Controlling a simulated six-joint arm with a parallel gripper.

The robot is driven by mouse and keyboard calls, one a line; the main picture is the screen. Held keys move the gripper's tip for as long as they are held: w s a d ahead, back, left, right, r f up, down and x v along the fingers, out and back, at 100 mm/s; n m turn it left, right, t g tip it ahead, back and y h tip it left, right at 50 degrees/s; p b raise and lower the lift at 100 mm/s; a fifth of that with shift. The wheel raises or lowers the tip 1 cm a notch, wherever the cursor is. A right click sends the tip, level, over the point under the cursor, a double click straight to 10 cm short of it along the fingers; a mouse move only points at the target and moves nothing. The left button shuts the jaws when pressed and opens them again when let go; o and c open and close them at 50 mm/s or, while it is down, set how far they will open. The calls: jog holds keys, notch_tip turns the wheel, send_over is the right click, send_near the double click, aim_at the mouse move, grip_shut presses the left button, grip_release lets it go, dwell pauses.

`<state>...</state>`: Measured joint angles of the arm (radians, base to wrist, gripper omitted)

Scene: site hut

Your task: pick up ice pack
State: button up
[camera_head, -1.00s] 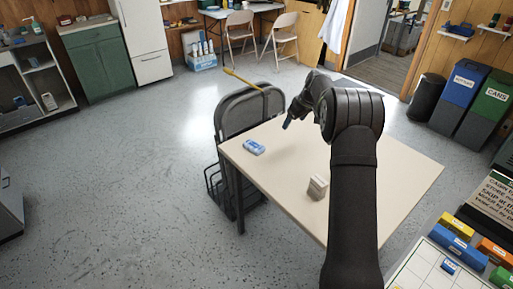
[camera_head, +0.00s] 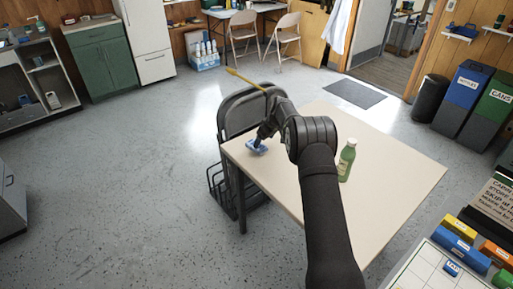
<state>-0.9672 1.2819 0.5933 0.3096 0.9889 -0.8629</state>
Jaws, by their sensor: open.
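The ice pack (camera_head: 254,149), small and blue with a pale part, lies on the table near its left corner. My gripper (camera_head: 262,142) is right over it, pointing down, and covers part of it. The jaws are open around or just above the pack. Whether they touch it cannot be told at this size.
The pale table (camera_head: 395,205) has a green bottle (camera_head: 346,160) standing to the right of my arm. A dark folding chair (camera_head: 240,113) stands against the table's far left side, with a yellow stick-like thing (camera_head: 245,80) above it. The table's right part is bare.

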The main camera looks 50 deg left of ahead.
aim_at(261, 147)
jog(key=shift+x, duration=2.75)
jog(key=shift+w+d, duration=0.1)
jog(key=shift+d, duration=0.1)
jog(key=c, duration=1.1)
jog(key=shift+c, duration=0.2)
